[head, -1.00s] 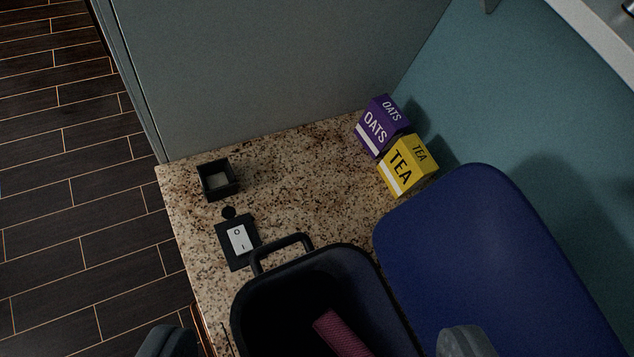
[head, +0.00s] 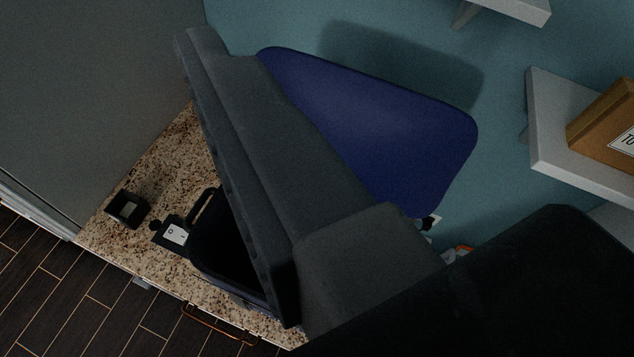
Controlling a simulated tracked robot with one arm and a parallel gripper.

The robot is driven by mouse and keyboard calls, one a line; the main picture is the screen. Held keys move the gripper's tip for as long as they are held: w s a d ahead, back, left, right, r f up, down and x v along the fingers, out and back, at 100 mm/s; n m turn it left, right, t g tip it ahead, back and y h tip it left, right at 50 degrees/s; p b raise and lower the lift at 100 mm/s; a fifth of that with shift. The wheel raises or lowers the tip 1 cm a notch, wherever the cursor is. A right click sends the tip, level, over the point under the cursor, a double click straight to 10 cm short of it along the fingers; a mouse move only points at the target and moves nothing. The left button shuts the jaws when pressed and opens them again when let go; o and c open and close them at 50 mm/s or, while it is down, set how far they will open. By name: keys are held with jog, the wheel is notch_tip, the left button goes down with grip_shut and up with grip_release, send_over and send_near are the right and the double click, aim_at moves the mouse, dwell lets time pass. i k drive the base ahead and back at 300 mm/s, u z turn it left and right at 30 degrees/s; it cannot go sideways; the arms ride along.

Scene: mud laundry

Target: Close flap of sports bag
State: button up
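The sports bag (head: 208,246) sits on the speckled counter, its dark open mouth partly showing left of my gripper. Its blue flap (head: 385,125) stands raised behind it near the teal wall, so the bag is open. My gripper (head: 240,165), a large dark grey shape, crosses the middle of the view and covers most of the bag and the flap's lower left edge. I cannot tell whether it touches the flap. Its fingertips are not clear, so its opening cannot be read. The bag's contents are hidden.
A small black open box (head: 127,209) and a black plate with a white switch (head: 174,234) lie on the counter (head: 160,165) left of the bag. A grey wall panel (head: 90,100) stands at left. A shelf (head: 560,140) with a brown box (head: 605,125) is at right.

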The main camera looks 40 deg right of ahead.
aim_at(407, 147)
jog(key=u, duration=0.75)
jog(key=k, duration=1.2)
jog(key=z, duration=0.9)
jog(key=i, duration=1)
jog(key=u, duration=0.05)
